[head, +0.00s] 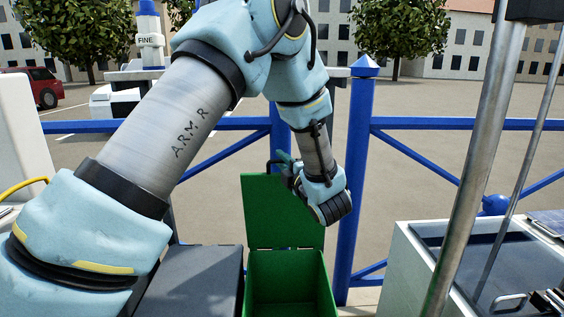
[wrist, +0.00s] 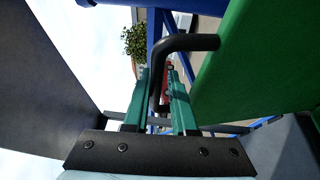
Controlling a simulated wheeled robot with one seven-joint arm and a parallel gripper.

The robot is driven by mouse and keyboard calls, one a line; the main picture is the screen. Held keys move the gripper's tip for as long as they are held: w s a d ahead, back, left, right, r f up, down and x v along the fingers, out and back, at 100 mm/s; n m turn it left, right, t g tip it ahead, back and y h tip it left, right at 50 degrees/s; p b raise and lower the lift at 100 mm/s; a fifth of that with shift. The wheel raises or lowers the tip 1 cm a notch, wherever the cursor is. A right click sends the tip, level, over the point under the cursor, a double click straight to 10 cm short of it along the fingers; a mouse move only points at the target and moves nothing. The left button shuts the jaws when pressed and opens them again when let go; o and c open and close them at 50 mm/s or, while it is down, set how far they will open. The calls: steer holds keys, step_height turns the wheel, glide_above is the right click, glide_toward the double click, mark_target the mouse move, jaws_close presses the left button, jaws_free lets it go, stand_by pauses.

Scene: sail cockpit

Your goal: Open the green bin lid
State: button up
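The green bin (head: 290,272) stands in the lower middle of the head view with its top uncovered and an empty-looking inside. Its green lid (head: 275,215) is raised about upright behind the opening, and it fills the right of the wrist view (wrist: 260,70). A black bar handle (wrist: 185,43) sticks out from the lid. My gripper (wrist: 160,90) has its two teal fingers on either side of this bar, close together, shut on it. In the head view my gripper is at the lid's top edge, and the wrist partly hides the lid's upper right.
A dark grey box (head: 195,282) stands left of the bin. A white chest with a dark top (head: 410,262) and a metal pole (head: 475,150) are on the right. A blue railing (head: 358,170) runs close behind the lid.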

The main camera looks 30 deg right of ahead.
steer(key=shift+o, duration=1.4)
steer(key=s+b, duration=0.2)
steer(key=s, duration=0.8)
steer(key=shift+s+a+f+b, duration=0.2)
steer(key=shift+s+f+b, duration=0.15)
steer(key=shift+w, duration=0.1)
